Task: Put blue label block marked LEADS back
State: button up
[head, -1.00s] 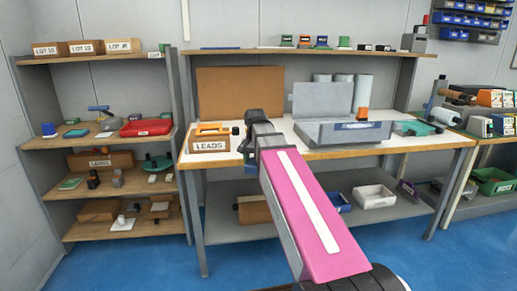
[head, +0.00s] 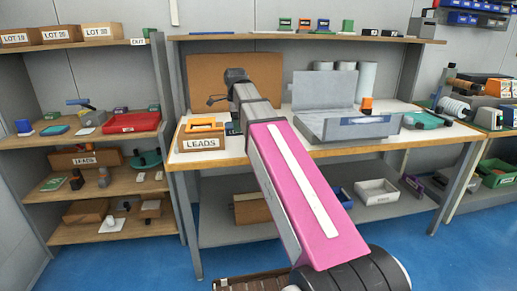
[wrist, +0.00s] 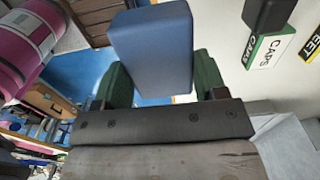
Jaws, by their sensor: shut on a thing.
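My gripper (wrist: 160,85) has green fingers shut on a plain blue block (wrist: 152,40), seen in the wrist view. No lettering shows on the face turned to the camera. In the head view my gripper (head: 214,100) is small and dark at the arm's end, above the back left of the workbench; the held block cannot be made out there. An open box marked LEADS (head: 202,143) with orange-topped contents stands at the bench's front left. Another box marked LEADS (head: 84,161) sits on the left rack's middle shelf.
The workbench (head: 290,147) carries a grey open case (head: 350,128). Its upper shelf (head: 230,38) holds several small label blocks. Boxes marked LOT (head: 60,35) line the left rack's top. A CAPS block (wrist: 267,50) shows in the wrist view.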

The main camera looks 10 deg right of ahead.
jog(key=w+d+f, duration=0.2)
jog(key=d, duration=0.1)
jog(key=w+d+f, duration=0.2)
jog(key=d, duration=0.1)
jog(key=w+d+f, duration=0.2)
jog(key=d, duration=0.1)
jog(key=shift+d+f, duration=0.35)
jog(key=shift+f, duration=0.05)
jog(key=shift+w+d+f, duration=0.1)
jog(key=shift+f, duration=1.8)
jog(key=shift+f, duration=0.15)
jog(key=o, duration=1)
jog(key=r, duration=1)
jog(key=shift+w+r, duration=0.35)
jog(key=shift+w, duration=0.05)
